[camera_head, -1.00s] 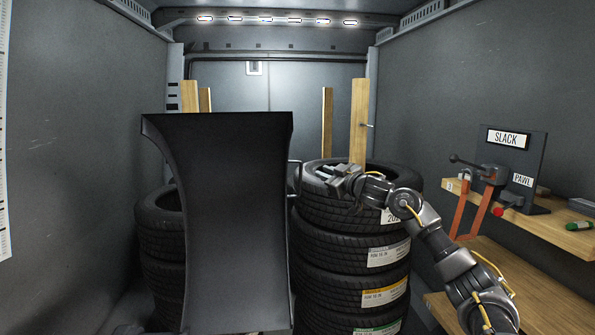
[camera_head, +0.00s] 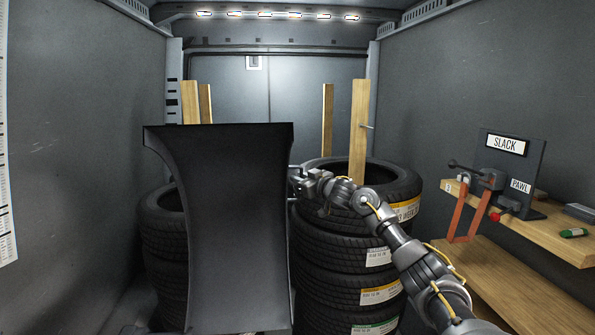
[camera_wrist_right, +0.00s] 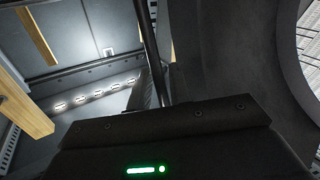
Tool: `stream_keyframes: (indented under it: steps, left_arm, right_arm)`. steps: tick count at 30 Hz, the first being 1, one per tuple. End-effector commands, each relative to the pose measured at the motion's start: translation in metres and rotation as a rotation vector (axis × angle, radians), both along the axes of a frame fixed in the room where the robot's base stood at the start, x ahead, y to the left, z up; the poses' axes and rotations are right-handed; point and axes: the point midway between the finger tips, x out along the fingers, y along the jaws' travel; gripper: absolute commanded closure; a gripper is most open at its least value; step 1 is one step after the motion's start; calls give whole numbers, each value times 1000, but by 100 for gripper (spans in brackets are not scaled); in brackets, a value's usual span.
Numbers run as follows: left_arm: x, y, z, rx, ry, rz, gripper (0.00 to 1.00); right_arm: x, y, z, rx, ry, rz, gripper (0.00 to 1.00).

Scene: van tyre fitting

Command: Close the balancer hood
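The balancer hood (camera_head: 235,230) is a tall black curved panel standing upright in the middle of the head view. A thin handle bar shows at its right edge, largely covered by my right gripper. My right gripper (camera_head: 301,182) is at that edge, by the handle. In the right wrist view, a dark bar (camera_wrist_right: 151,45) runs up from the gripper body; the fingertips are not clear, so I cannot tell whether they are closed on it. The balancer behind the hood is hidden. My left gripper is in neither view.
A tyre stack (camera_head: 345,270) stands right of the hood under my right forearm, and another (camera_head: 163,240) stands at left. Wooden posts (camera_head: 359,130) rise behind. A wooden bench (camera_head: 555,236) with a SLACK sign (camera_head: 505,145) is along the right wall.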

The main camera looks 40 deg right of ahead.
Motion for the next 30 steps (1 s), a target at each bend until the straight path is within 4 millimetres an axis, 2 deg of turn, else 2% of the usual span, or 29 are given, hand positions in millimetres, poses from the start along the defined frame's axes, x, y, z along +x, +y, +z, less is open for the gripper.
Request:
stream_keyframes:
  steps: [1, 6, 15, 20, 30]
  left_arm:
    - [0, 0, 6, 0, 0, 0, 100]
    - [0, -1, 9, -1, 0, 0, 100]
    - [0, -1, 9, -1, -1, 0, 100]
    - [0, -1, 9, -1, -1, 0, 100]
    - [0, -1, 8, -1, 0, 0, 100]
  right_arm:
    - [5, 0, 3, 3, 0, 0, 80]
    - [15, 0, 0, -1, 0, 1, 80]
    - [17, 0, -1, -2, 0, 0, 80]
    - [16, -1, -1, -2, 0, 0, 100]
    - [16, 0, 0, -3, -2, -1, 100]
